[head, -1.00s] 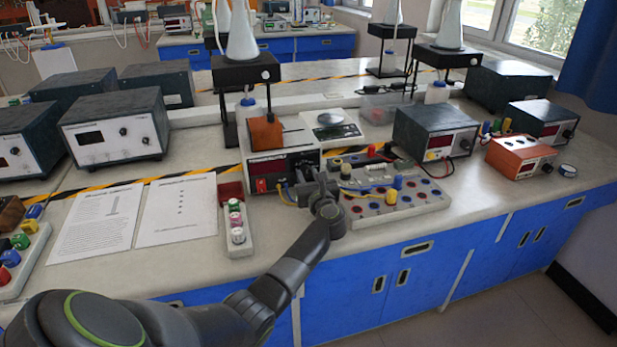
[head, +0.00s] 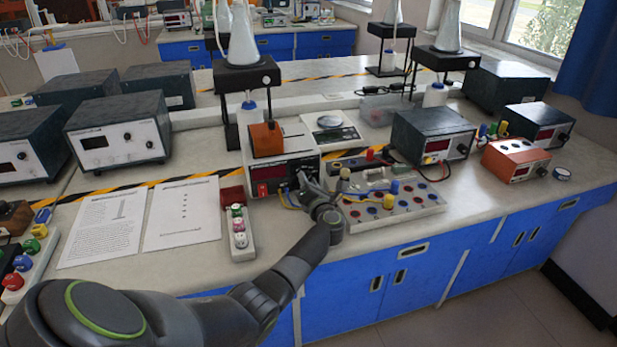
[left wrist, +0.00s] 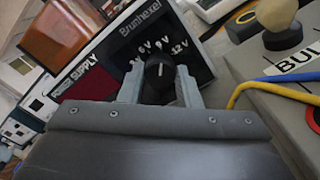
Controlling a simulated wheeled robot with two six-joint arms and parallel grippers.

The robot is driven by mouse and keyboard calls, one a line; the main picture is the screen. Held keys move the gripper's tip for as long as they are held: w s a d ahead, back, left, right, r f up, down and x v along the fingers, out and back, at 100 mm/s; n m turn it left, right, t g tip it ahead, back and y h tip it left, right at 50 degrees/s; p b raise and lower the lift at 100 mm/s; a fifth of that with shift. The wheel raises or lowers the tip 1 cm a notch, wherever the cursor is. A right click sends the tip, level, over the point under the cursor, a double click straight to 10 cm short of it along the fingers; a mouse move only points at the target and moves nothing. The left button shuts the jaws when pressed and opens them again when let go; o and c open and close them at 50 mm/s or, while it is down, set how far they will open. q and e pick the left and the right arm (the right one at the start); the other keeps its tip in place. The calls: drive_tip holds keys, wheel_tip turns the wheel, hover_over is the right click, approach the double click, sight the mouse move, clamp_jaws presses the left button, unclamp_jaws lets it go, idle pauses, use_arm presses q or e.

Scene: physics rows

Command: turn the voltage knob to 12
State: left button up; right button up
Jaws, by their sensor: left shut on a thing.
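The power supply (head: 283,172) is a white-fronted box with a red display, standing in the middle of the bench. In the left wrist view its dark front panel (left wrist: 128,40) carries the labels 6 V, 9 V and 12 V around the black voltage knob (left wrist: 158,78). The knob's white pointer line points up in that view, roughly toward 9 V; its exact setting is hard to tell. My left gripper (head: 307,186) is at the right side of the panel. In the left wrist view the left gripper (left wrist: 159,84) is shut on the knob, one finger each side. My right gripper is out of view.
A grey terminal board (head: 400,207) with wires and plugs stands close to the right of my left gripper. A narrow tray of spools (head: 241,238) and paper sheets (head: 180,213) lie to the left. An orange block (head: 265,139) sits on the supply.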

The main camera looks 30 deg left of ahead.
use_arm(q)
drive_tip(key=m+p, duration=0.2)
drive_tip(key=m, duration=0.2)
drive_tip(key=shift+r, duration=0.15)
drive_tip(key=shift+m+p, duration=0.9)
drive_tip(key=shift+m, duration=1.2)
drive_tip(key=o, duration=1)
drive_tip(key=shift+c, duration=0.2)
drive_tip(key=shift+d, duration=0.1)
